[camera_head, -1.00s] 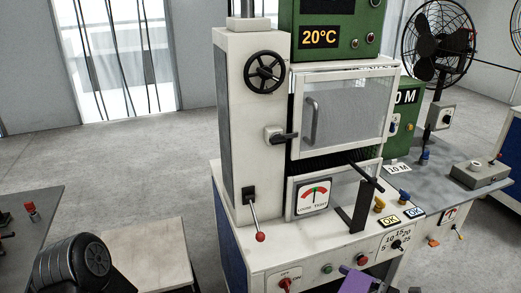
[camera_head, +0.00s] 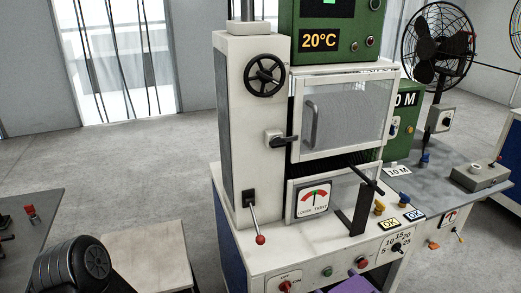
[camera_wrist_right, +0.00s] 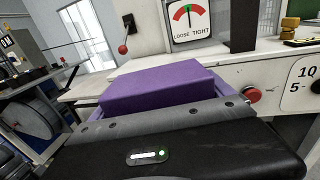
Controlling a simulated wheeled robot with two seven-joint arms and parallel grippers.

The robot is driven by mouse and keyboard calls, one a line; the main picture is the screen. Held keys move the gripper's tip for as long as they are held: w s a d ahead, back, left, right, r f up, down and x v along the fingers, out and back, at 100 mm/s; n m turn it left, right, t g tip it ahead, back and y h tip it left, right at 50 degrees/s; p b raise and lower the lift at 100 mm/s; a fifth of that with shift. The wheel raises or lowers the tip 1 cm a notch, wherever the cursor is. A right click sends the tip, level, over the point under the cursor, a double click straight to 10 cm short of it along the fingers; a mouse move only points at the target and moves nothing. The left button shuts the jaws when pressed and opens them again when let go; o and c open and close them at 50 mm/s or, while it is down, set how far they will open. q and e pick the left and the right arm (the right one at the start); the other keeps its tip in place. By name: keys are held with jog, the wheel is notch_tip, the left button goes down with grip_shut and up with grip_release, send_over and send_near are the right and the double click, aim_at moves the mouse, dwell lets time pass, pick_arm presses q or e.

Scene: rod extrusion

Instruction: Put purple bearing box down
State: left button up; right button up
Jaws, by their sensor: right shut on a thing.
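The purple bearing box (camera_wrist_right: 160,88) fills the middle of the right wrist view. My right gripper (camera_wrist_right: 165,122) is shut on it, and its grey edge runs along the near side of the box. In the head view only a piece of the purple box (camera_head: 350,285) shows at the bottom edge, in front of the white machine's control panel. Its underside is hidden, so I cannot tell whether it touches anything. My left gripper is not in view.
The white machine (camera_head: 245,130) has a red-knobbed lever (camera_head: 260,239), a red switch (camera_head: 285,286) and buttons on its front. A pale low table top (camera_head: 150,250) lies left of it. A dark table (camera_head: 30,225) stands at far left, with open floor beyond.

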jog(key=shift+s+a+f, duration=0.1)
jog(key=shift+s, duration=0.2)
jog(key=shift+h, duration=0.3)
jog(key=a+r+n+g+y, duration=0.3)
jog(key=a+n+g+y, duration=0.1)
jog(key=a, duration=0.3)
jog(key=a+r+n+g+y, duration=0.3)
jog(key=a+r+g+y, duration=0.1)
jog(key=a, duration=0.3)
jog(key=shift+a+n+g, duration=0.15)
jog(key=shift+n+g, duration=0.25)
jog(key=shift+g, duration=0.2)
